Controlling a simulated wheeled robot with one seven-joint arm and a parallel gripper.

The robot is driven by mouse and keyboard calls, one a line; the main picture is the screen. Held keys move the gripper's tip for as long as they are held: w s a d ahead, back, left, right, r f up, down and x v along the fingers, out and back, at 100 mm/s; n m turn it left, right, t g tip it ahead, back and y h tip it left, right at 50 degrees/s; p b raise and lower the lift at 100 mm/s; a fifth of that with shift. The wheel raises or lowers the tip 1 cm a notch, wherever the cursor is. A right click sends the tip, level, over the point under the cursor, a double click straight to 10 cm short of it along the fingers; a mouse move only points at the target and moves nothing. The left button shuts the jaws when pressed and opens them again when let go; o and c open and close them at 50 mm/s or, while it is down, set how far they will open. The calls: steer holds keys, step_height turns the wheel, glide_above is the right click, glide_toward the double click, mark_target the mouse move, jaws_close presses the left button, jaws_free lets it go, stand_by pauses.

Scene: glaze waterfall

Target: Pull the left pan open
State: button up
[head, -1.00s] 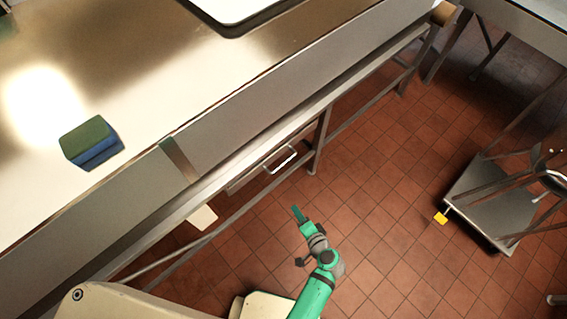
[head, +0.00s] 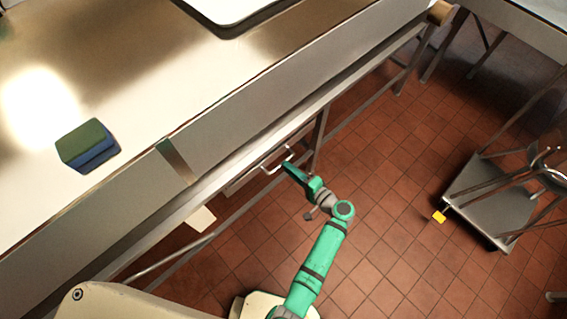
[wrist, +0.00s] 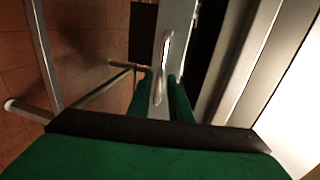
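The left pan (head: 243,180) is a grey drawer-like front under the long metal counter, with a shiny bar handle (head: 276,163). In the head view it looks closed or nearly so. My green gripper (head: 290,170) is right at the handle. In the wrist view the handle (wrist: 164,62) runs upright on the pan's pale front (wrist: 178,25). The fingers of my gripper (wrist: 160,88) are apart, one on each side of the handle's lower end. I cannot tell whether either finger touches it.
A blue and green sponge (head: 88,146) lies on the counter (head: 130,90). Table legs and a lower rail (head: 240,213) run close beside my gripper. A metal cart (head: 487,195) stands at the right.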

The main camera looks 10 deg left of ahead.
steer(key=x, duration=0.4)
steer(key=shift+s+a, duration=0.1)
steer(key=shift+a, duration=0.25)
steer(key=shift+d, duration=0.1)
jaws_close()
